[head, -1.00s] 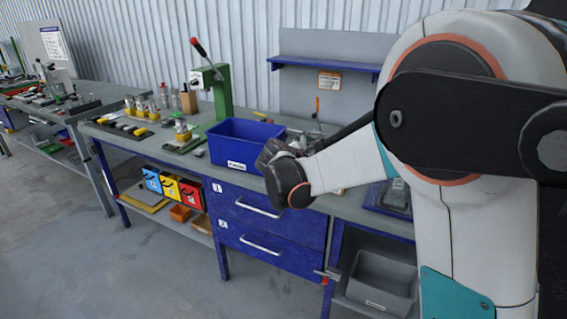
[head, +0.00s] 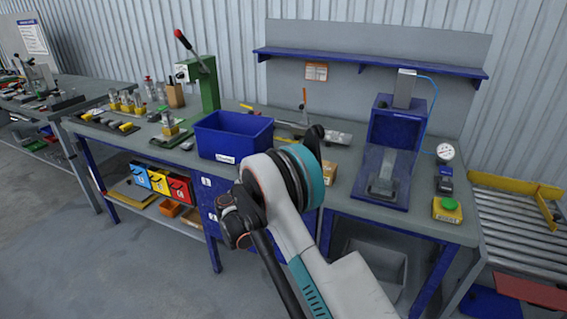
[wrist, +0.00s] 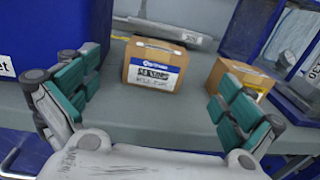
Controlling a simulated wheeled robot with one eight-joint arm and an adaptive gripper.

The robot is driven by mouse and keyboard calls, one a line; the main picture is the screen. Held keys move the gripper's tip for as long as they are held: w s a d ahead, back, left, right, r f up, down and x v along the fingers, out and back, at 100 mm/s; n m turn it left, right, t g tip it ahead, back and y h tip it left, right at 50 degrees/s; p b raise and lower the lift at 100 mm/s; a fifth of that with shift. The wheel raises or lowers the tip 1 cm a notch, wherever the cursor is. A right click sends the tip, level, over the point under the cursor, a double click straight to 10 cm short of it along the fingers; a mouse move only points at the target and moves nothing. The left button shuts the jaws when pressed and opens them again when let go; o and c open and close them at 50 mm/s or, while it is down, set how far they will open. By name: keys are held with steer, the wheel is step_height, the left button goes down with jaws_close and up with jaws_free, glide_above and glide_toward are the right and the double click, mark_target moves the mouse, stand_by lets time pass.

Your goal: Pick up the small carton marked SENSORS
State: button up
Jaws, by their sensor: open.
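A small brown carton (wrist: 153,65) with a blue and white label stands upright on the grey bench top, near the middle of the wrist view. Its dark print is too blurred to read surely. A second brown carton (wrist: 229,76) stands to its right, partly behind my right finger, with no readable marking. My gripper (wrist: 158,92) is open and empty, its teal-padded fingers wide apart. The first carton lies ahead, between the fingers in the picture, and apart from them. In the head view a carton (head: 329,173) shows beside my arm; I cannot tell which one.
A blue bin (head: 233,136) stands left of the cartons and fills the left of the wrist view (wrist: 45,45). A blue press fixture (head: 388,170) stands to the right. A grey metal part (head: 325,134) lies behind. Bare bench top surrounds the first carton.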

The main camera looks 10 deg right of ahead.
steer(key=b+x, duration=0.1)
steer(key=x, duration=0.6)
steer(key=shift+w+b, duration=0.1)
steer(key=shift+b, duration=0.2)
steer(key=b+x, duration=0.1)
steer(key=x, duration=0.1)
steer(key=b+x, duration=0.1)
steer(key=x, duration=0.1)
steer(key=shift+w+f, duration=0.15)
steer(key=shift+f, duration=0.05)
steer(key=shift+w+d+r, duration=0.15)
steer(key=shift+w+d, duration=0.15)
steer(key=shift+w, duration=0.1)
steer(key=c, duration=1.1)
